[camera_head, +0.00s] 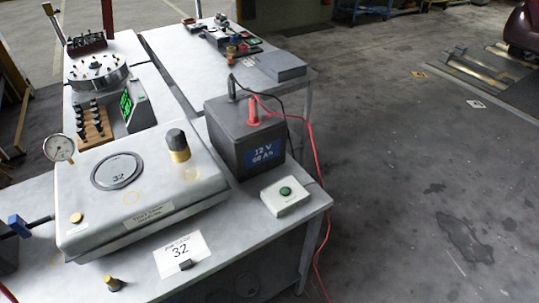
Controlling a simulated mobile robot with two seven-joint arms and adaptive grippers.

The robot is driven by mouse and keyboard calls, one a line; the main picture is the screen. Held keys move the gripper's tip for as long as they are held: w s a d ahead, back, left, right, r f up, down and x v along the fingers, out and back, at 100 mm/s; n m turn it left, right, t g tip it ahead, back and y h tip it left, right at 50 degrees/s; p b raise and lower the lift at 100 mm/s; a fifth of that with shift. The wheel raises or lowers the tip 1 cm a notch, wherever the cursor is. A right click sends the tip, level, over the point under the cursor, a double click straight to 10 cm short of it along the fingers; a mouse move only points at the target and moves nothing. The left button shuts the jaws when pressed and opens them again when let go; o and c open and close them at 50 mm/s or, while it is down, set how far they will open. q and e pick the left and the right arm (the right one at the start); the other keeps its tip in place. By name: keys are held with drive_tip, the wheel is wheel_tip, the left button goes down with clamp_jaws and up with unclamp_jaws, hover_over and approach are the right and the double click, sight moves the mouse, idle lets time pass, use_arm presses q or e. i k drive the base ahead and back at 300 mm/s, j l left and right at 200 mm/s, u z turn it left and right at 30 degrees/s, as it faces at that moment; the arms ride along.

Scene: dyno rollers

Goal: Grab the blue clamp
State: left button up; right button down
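A small blue piece (19,226) sits at the left edge, on a dark rod beside the grey test case (140,190). It may be the blue clamp, but it is too small to tell its shape. A dark block below it is cut off by the picture edge. On the dark grey 12 V battery (245,138), a red clamp (253,110) and a dark clamp (232,88) stand on the terminals, with red and black cables. Neither of my grippers can be made out in this view.
A job card marked 32 (182,253) lies at the front of the table, near a brass-and-black knob (113,284). A white box with a green button (286,196) is at the right corner. Open floor (410,200) lies to the right.

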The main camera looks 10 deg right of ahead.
sight(16, 222)
drive_tip(key=u, duration=1.45)
